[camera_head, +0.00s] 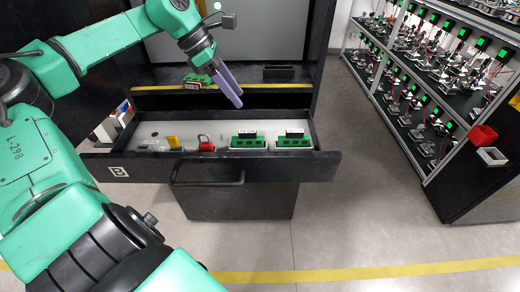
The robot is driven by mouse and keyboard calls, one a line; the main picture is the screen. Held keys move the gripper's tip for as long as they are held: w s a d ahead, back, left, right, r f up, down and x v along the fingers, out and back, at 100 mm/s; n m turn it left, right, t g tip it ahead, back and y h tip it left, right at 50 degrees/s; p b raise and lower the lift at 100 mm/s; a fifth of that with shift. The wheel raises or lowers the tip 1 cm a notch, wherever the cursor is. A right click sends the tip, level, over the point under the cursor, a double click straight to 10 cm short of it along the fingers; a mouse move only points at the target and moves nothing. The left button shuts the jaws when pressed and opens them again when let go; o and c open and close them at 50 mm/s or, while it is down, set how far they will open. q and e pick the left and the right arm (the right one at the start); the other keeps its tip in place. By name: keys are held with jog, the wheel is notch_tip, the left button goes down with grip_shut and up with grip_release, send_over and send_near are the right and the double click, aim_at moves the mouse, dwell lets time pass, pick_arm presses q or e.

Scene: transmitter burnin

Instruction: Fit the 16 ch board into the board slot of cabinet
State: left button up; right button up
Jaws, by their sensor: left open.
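Two green boards, one on the left (248,142) and one on the right (294,142), sit in light holders in the open drawer (174,172). The black cabinet (318,55) stands behind. Another green piece (197,81) shows on its shelf beside my gripper. I cannot make out the board slot surely. My right gripper is out of view.
A red padlock-like item (206,145) and a yellow tag (173,142) lie in the drawer's left half. A dark block (279,73) sits on the cabinet shelf. The floor between is clear.

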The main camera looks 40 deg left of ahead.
pick_arm(q)
jog(key=s+a+y, duration=0.1)
jog(key=s+a, duration=0.1)
jog(key=g, duration=0.1)
send_over(247, 131)
jog(key=s+a, duration=0.2)
jog(key=shift+m, duration=0.3)
notch_tip(247, 131, down, 5)
jog(key=shift+a+f+p, duration=0.1)
jog(key=shift+a+p, duration=0.05)
jog(key=shift+p, duration=0.3)
jog(key=p+x, duration=0.1)
jog(key=x, duration=0.5)
jog(key=shift+w+f, duration=0.1)
jog(key=shift+f, duration=0.15)
jog(key=shift+w+d+f, duration=0.25)
jog(key=shift+d+f, duration=0.05)
jog(key=shift+f, duration=0.15)
grip_shut()
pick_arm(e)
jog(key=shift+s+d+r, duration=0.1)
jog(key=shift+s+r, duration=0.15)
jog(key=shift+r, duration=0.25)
